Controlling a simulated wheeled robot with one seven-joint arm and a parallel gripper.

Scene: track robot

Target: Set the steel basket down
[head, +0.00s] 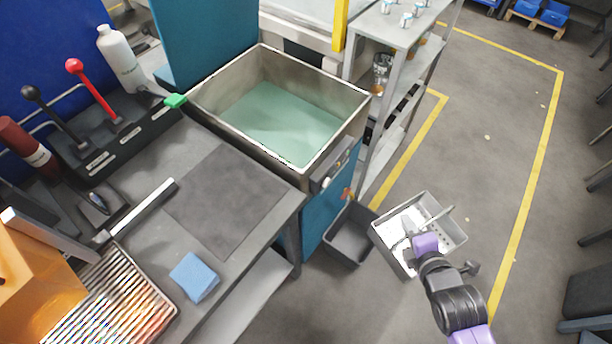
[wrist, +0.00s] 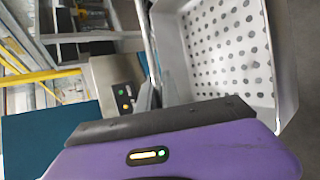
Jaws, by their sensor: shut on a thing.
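The steel basket (head: 458,234) is a grey open box with a perforated bottom and a raised handle. It hangs at the right of the head view, over the floor area beside the sink unit. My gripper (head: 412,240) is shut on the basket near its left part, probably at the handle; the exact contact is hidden. In the wrist view the basket (wrist: 283,60) fills the upper right, its holed bottom facing the camera. The purple gripper body covers the lower part of that view, and the fingertips are mostly hidden.
A steel sink (head: 355,95) with greenish liquid stands left of the basket. A grey workbench (head: 225,190) holds a blue sponge (head: 194,277), a ribbed rack (head: 110,305) and levers. A dark bin (head: 350,235) is on the floor. A shelf (head: 395,75) stands behind.

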